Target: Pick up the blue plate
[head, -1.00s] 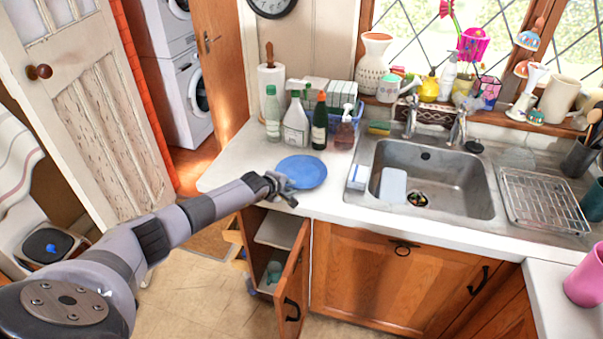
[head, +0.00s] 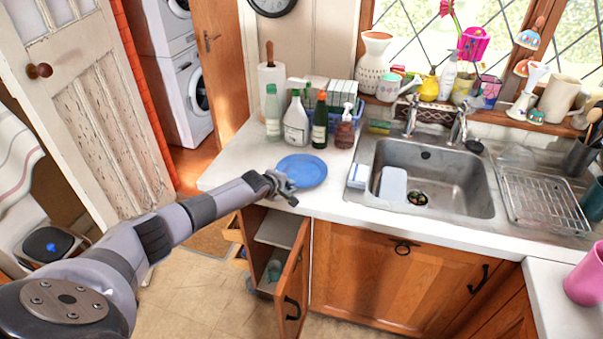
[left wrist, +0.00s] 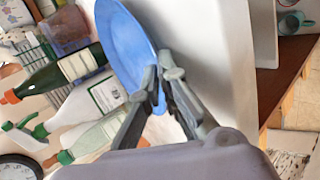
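The blue plate (head: 304,170) lies on the white counter, left of the sink, in the head view. My left gripper (head: 279,186) is at the plate's near left rim, low over the counter's front edge. In the left wrist view the plate (left wrist: 124,45) shows from its side. The left gripper's fingertips (left wrist: 161,80) are close together, one on each side of the rim, with blue showing between them. The fingers cover part of the rim. My right gripper is not in view.
Several bottles, including a dark green one (head: 320,122), stand behind the plate. The sink (head: 460,190) with a drying rack (head: 545,198) is to the right. A cupboard door (head: 292,280) stands open below the counter. Bare counter (head: 235,165) lies left of the plate.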

